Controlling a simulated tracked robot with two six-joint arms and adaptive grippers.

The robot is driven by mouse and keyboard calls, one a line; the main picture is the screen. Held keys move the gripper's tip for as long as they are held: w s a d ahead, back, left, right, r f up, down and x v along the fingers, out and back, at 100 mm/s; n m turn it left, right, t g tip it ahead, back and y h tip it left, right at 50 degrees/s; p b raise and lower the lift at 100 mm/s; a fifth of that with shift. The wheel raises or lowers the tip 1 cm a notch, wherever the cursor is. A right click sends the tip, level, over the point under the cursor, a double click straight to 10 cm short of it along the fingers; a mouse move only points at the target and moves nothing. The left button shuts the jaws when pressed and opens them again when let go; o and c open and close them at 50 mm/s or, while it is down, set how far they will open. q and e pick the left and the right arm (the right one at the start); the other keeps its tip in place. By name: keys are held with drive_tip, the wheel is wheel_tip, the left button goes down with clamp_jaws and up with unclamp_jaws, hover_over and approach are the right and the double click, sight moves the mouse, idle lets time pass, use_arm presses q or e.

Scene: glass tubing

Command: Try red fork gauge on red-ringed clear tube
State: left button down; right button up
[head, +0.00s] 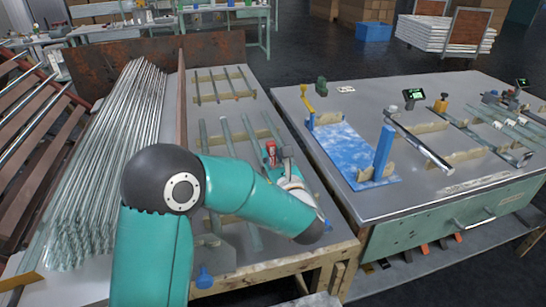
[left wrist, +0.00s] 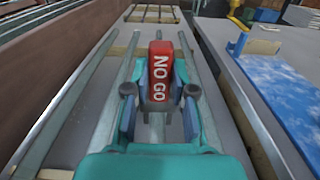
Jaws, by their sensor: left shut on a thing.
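The gauge also shows as a small red patch in the head view (head: 270,156). In the left wrist view the fingers (left wrist: 160,92) grip it from both sides. Clear tubes (left wrist: 80,95) run lengthwise beneath and beside it. I cannot make out a red ring on any tube, nor whether the fork touches one. My right gripper is not in view.
More tubes lie across wooden racks (head: 216,75) at the back of the left bench. A tall bundle of rods (head: 115,150) lies beyond a rusty divider on the left. The right bench holds a blue mat (head: 345,150) with upright posts. A gap separates the benches.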

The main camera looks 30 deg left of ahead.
use_arm(q)
drive_tip(key=shift+r, duration=0.15)
idle(0.5)
wheel_tip(320, 180, up, 7)
drive_tip(key=p, duration=0.4)
drive_tip(key=shift+p, duration=0.3)
idle(0.7)
